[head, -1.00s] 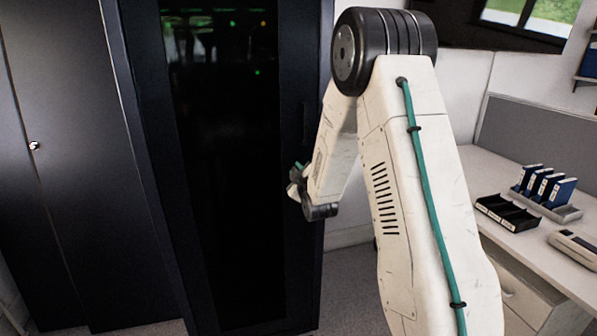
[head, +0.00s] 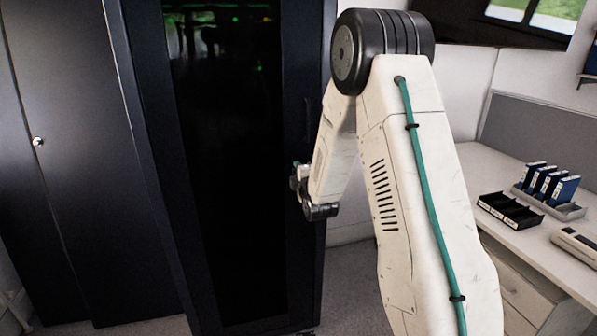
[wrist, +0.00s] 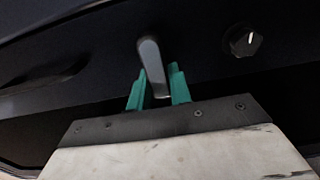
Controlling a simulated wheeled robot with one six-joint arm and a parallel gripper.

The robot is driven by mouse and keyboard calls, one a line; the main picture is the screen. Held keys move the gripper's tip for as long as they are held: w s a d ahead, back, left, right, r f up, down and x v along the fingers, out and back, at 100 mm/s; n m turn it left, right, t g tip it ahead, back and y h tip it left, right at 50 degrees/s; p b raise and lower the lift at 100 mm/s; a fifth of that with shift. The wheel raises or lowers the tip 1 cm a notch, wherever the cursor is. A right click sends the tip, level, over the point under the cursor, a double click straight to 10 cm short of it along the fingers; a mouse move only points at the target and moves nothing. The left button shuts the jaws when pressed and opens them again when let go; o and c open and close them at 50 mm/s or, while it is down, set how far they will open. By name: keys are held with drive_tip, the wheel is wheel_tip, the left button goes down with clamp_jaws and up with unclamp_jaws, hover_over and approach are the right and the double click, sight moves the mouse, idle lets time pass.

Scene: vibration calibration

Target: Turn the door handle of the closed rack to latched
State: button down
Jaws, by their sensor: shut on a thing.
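The closed rack (head: 300,60) is a tall black cabinet with a dark glass door (head: 225,180), and the door looks closed. In the wrist view, the door handle (wrist: 150,56) is a grey lever on the black door frame. It runs nearly up and down in that picture, leaning slightly. My gripper (wrist: 156,88) has its green fingers on either side of the lever's lower part and is shut on it. In the head view, my gripper (head: 300,178) is at the right edge of the rack door, and my own arm partly hides it; the lever cannot be made out there.
A black knob with a white mark (wrist: 245,41) sits right of the lever, and a dark pull handle (wrist: 45,76) lies to its left. A desk (head: 520,235) with blue binders (head: 548,186) and a black tray (head: 509,212) stands at the right. Dark cabinets (head: 75,170) stand at the left.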

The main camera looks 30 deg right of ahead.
idle(0.5)
drive_tip(key=c, duration=1.3)
unclamp_jaws()
drive_tip(key=shift+s, duration=0.1)
drive_tip(key=v, duration=0.7)
drive_tip(key=shift+s+a, duration=0.15)
drive_tip(key=shift+s, duration=0.15)
